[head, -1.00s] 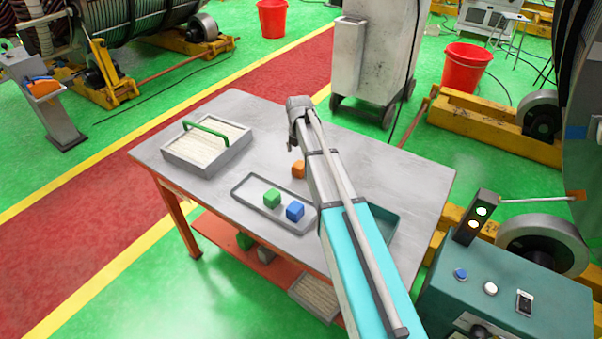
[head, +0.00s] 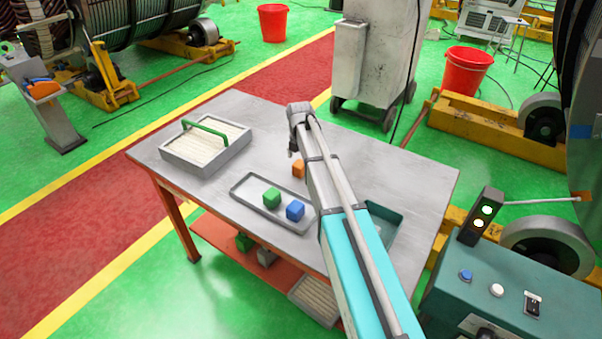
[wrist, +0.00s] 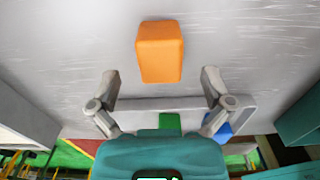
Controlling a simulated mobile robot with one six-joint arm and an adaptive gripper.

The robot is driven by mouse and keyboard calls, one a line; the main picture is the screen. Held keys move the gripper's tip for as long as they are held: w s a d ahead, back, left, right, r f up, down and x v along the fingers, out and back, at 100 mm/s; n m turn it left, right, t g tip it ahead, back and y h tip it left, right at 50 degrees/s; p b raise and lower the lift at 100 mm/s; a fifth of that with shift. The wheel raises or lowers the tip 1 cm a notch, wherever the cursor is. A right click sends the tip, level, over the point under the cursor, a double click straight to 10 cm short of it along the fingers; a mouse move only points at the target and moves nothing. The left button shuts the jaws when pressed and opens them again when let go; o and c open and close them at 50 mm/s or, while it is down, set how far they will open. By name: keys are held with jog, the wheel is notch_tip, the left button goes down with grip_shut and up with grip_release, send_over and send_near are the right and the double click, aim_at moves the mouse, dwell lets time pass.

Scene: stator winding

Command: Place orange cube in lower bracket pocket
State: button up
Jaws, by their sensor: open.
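The orange cube (head: 298,169) lies on the grey table top, just behind the tray and left of my arm. In the wrist view the orange cube (wrist: 160,52) is beyond and between my two fingertips, apart from both. My gripper (wrist: 159,80) is open and empty, above the table. In the head view my gripper (head: 293,150) is near the orange cube, partly hidden by my own arm. I cannot make out a lower bracket pocket in either view.
A shallow grey tray (head: 245,200) holds a green cube (head: 271,197) and a blue cube (head: 295,210). A grey box with a green handle (head: 207,126) stands at the left. A teal bin (head: 391,223) is right of my arm.

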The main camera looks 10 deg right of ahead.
jog(key=shift+f+b, duration=0.85)
jog(key=shift+f, duration=0.3)
jog(key=shift+c, duration=0.3)
jog(key=c, duration=1.3)
jog(key=shift+r, duration=0.25)
notch_tip(320, 180, up, 2)
jog(key=p, duration=0.2)
jog(key=shift+r+p, duration=0.1)
jog(key=shift+p, duration=0.25)
jog(key=shift+s+d+r+p, duration=0.35)
jog(key=shift+s+r+p, duration=1.4)
jog(key=shift+s, duration=0.55)
jog(key=shift+s+d+r+p, duration=0.4)
jog(key=shift+s+r+p, duration=1.3)
jog(key=shift+s, duration=0.65)
jog(key=shift+s+d+r+p, duration=0.35)
jog(key=shift+s+r+p, duration=1.4)
jog(key=shift+s, duration=0.55)
